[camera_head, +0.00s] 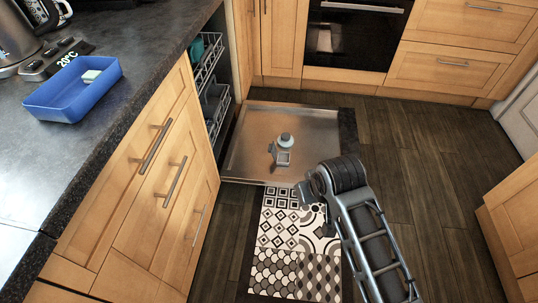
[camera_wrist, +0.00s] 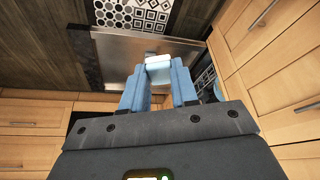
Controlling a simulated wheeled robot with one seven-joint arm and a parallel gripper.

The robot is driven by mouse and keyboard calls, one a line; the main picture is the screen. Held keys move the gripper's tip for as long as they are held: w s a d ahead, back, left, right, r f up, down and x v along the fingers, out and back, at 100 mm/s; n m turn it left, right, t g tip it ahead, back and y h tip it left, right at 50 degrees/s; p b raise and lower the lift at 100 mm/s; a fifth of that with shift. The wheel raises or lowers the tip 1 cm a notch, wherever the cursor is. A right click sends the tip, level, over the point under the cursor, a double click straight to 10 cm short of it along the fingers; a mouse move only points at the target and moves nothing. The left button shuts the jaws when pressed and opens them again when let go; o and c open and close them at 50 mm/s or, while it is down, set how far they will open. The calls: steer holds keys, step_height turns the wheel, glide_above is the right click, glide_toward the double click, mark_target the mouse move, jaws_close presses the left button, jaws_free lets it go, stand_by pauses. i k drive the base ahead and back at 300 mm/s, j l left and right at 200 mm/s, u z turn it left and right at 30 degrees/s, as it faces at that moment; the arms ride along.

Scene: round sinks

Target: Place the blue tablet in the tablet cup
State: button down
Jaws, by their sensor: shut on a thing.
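My gripper (camera_wrist: 158,76) is shut on a small pale blue block, which looks like the blue tablet (camera_wrist: 157,63), between its blue fingertips. In the head view my arm reaches in from the lower right, and its end is near the front edge of the open dishwasher door; the tablet cannot be made out there. The tablet cup (camera_head: 282,157) is a small square compartment on the inner face of the door, with a round pale part above it. The tablet is apart from the cup in the head view. The wrist view does not show the cup clearly.
The dishwasher door (camera_head: 245,150) lies open and flat. Racks with dishes (camera_head: 212,80) are inside, at left. A blue tray (camera_head: 75,98) with a small pale block stands on the dark counter (camera_head: 25,170). A patterned mat (camera_head: 285,250) lies on the floor. Open floor is at right.

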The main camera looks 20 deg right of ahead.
mark_target(284, 160)
steer(key=i+l+u, duration=0.4)
steer(key=i+l, duration=0.25)
steer(key=i+l+u, duration=0.2)
steer(key=i+l, duration=0.2)
steer(key=i+l+u, duration=0.2)
steer(key=l, duration=0.3)
steer(key=i+l+u, duration=0.2)
steer(key=i+l, duration=0.15)
steer(key=l, duration=0.15)
